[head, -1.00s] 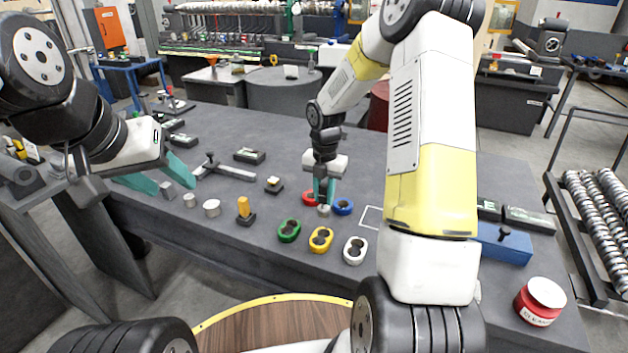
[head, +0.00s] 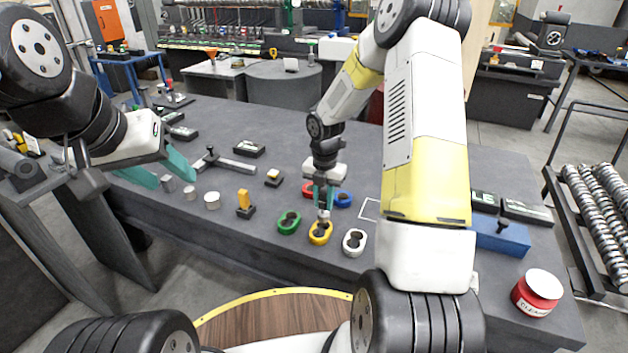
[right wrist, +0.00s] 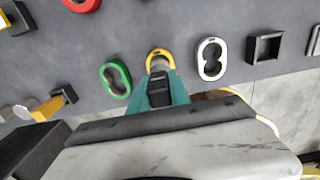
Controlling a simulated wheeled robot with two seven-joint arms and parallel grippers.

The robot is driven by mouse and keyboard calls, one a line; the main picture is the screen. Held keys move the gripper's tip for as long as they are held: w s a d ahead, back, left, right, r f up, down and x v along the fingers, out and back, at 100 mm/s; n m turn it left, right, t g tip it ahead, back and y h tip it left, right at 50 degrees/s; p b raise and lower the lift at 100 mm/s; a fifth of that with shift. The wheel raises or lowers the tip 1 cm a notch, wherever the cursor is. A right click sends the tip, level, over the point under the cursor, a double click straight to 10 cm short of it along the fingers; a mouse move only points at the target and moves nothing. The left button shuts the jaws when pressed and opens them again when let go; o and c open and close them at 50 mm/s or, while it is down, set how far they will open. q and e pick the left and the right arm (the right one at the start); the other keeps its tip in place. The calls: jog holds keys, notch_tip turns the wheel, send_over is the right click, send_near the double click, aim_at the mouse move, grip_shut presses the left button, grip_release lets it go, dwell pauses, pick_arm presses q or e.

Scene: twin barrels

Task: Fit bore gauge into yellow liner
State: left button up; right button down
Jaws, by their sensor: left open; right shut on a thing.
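My right gripper (head: 323,203) is shut on the bore gauge (head: 323,214), a small grey cylinder at its lower end with a dark body that shows between the teal fingers in the right wrist view (right wrist: 160,90). The gauge is held over the yellow liner (head: 321,235), a two-hole ring block on the bench. The yellow liner also shows in the right wrist view (right wrist: 151,55), partly hidden by the gripper and gauge. I cannot tell whether the gauge's tip enters a hole. My left gripper (head: 170,181) is open and empty above the bench's left edge.
A green liner (head: 281,226) stands left of the yellow one and a white liner (head: 347,248) right of it. Red (head: 307,187) and blue (head: 344,201) liners lie behind. Several grey cylinders and a yellow block (head: 244,198) sit to the left.

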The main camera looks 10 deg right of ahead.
aim_at(323, 213)
jog(key=shift+f, duration=0.7)
jog(key=shift+f, duration=1.95)
dwell(0.9)
jog(key=c, duration=1.1)
grip_release()
jog(key=shift+r, duration=0.1)
notch_tip(323, 213, up, 8)
jog(key=shift+f, duration=0.2)
